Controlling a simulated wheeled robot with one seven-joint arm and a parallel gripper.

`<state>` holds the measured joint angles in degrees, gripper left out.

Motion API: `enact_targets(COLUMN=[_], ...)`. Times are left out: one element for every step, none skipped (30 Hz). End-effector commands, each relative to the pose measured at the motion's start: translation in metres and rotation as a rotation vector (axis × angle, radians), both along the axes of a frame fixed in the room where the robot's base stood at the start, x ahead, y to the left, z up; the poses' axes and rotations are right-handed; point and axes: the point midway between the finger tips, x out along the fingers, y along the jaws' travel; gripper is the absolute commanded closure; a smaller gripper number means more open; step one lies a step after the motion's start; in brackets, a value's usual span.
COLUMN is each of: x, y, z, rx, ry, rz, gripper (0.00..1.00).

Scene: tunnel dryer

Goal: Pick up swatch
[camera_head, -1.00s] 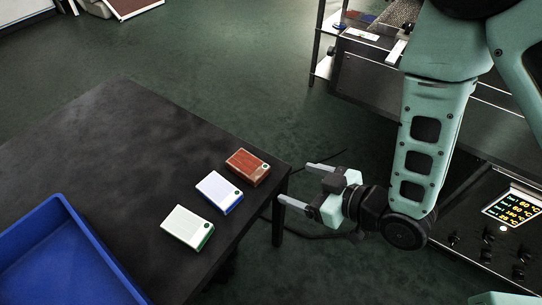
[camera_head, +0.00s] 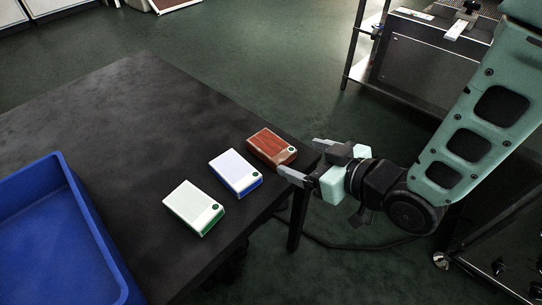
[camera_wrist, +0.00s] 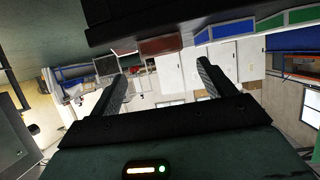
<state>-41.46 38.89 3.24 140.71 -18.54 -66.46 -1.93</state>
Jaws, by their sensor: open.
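Three small box-like swatches lie in a slanted row near the right edge of the black table in the head view: a red-brown one (camera_head: 271,147) farthest back, a white one with a blue edge (camera_head: 236,173) in the middle, and a white one with a green edge (camera_head: 193,207) nearest.
A blue tray (camera_head: 75,205) stands on the table (camera_head: 120,130) at the left. The table's right edge lies just beside the swatches. A dark machine on a metal rack (camera_head: 425,60) stands behind at the upper right. The far left of the tabletop is bare.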

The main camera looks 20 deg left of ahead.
Motion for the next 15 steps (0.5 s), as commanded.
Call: enact_targets(x=[0.004, 0.007, 0.010, 0.012, 0.014, 0.016, 0.017, 0.019, 0.020, 0.020, 0.021, 0.021, 0.022, 0.023, 0.024], y=[0.010, 0.015, 0.021, 0.025, 0.028, 0.033, 0.035, 0.037, 0.039, 0.040, 0.041, 0.044, 0.046, 0.049, 0.054], z=[-0.006, -0.008, -0.010, -0.012, -0.013, -0.015, -0.017, -0.017, -0.018, -0.018, -0.019, -0.019, -0.020, -0.021, -0.023], rx=[0.000, 0.001, 0.000, 0.000, 0.000, 0.000, -0.001, -0.001, 0.000, -0.001, -0.001, 0.000, 0.000, 0.001, 0.000], ry=[0.000, -0.001, -0.001, -0.002, -0.002, -0.001, 0.000, 0.000, 0.000, 0.000, 0.000, 0.000, 0.000, -0.001, -0.001], rz=[0.003, 0.002, 0.003, 0.002, 0.002, 0.000, 0.000, 0.000, 0.000, -0.001, 0.000, 0.000, 0.000, 0.001, 0.003], gripper=[0.18, 0.18, 0.18, 0.18, 0.18, 0.18, 0.18, 0.18, 0.18, 0.18, 0.18, 0.18, 0.18, 0.18, 0.18])
